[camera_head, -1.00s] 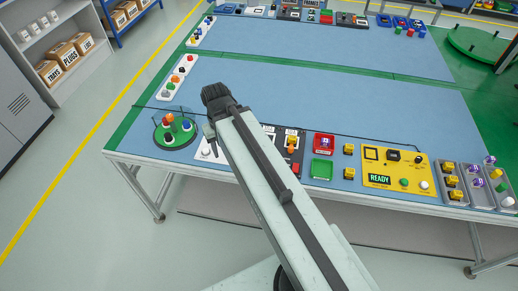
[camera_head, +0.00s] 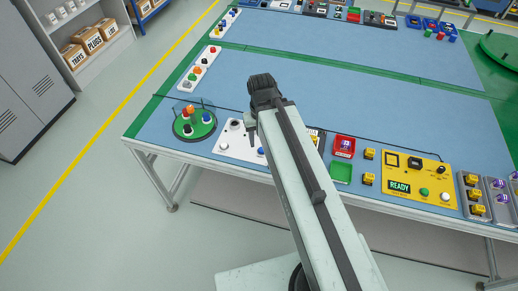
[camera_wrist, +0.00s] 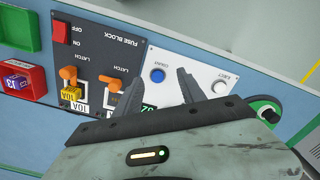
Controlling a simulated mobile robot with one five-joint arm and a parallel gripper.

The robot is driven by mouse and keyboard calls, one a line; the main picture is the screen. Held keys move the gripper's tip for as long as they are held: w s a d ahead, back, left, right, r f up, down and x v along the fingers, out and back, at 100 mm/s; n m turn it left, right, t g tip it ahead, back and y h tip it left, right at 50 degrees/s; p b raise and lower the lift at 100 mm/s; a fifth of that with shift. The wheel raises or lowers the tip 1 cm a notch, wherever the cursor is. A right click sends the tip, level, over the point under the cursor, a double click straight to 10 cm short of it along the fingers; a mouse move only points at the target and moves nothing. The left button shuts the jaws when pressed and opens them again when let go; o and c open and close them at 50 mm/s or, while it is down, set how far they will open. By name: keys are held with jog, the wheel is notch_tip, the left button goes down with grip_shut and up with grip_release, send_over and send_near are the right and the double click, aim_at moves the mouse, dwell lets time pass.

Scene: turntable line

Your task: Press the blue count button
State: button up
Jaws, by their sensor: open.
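The blue count button (camera_wrist: 157,75) sits on a white panel (camera_wrist: 203,66) in the wrist view. It also shows as a small blue dot in the head view (camera_head: 261,152), beside my arm. My gripper (camera_wrist: 161,80) is open and empty, with its two dark fingers on either side of the button in the picture. The gap between fingertips and panel cannot be judged. In the head view the arm covers part of the panel area. A small green display (camera_wrist: 149,107) is partly hidden behind the left finger.
A white eject button (camera_wrist: 220,88) lies right of the blue one. The dark fuse block panel (camera_wrist: 105,45) with orange latches is to the left. A green turntable with a clear guard (camera_head: 194,124) stands at the table's left corner. The blue mat behind (camera_head: 350,95) is clear.

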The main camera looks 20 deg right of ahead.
grip_shut()
jog(key=shift+d, duration=0.1)
dwell(1.4)
